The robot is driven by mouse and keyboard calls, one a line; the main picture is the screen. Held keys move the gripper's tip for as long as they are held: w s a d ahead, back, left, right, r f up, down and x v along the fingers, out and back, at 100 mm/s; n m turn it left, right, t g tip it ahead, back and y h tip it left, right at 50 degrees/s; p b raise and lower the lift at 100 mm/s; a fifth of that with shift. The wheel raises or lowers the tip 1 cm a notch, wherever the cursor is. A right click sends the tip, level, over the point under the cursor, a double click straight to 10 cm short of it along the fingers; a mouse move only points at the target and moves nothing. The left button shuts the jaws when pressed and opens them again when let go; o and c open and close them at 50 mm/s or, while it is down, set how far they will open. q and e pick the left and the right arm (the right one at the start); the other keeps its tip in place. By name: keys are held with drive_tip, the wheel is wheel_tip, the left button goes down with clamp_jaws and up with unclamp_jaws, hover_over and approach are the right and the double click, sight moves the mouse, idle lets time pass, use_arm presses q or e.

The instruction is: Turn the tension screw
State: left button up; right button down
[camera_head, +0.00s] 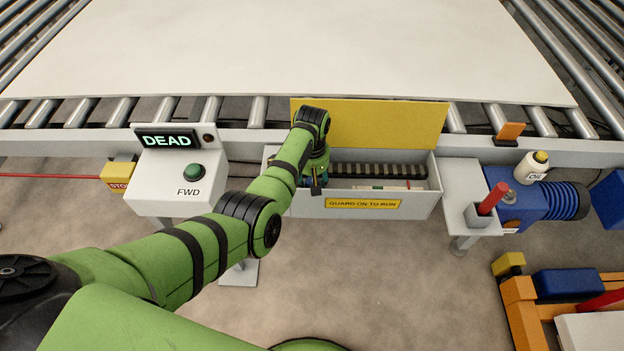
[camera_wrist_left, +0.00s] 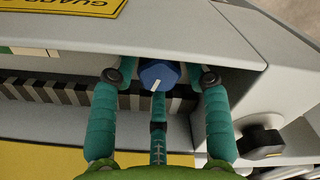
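The tension screw appears to be the blue knob (camera_wrist_left: 158,73) with a white mark, seen in the wrist view inside the grey guard box (camera_head: 415,205). My left gripper (camera_wrist_left: 160,80) has its teal fingers spread on both sides of the knob, with a visible gap on each side. A third teal part with a black block lies below the knob, between the fingers. In the head view my left gripper (camera_head: 315,183) reaches into the left end of the box, and my arm hides the knob. My right gripper is not in view.
The yellow guard lid (camera_head: 385,123) stands open behind the box. A dark ribbed chain or belt (camera_head: 380,170) runs inside the box. A control box (camera_head: 180,172) reading DEAD, with a green button, is left. An oil bottle (camera_head: 532,168) and a red-handled tool (camera_head: 492,198) are right.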

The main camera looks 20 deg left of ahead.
use_arm(q)
drive_tip(key=shift+r, duration=0.15)
wheel_tip(320, 180, up, 12)
idle(0.5)
idle(0.3)
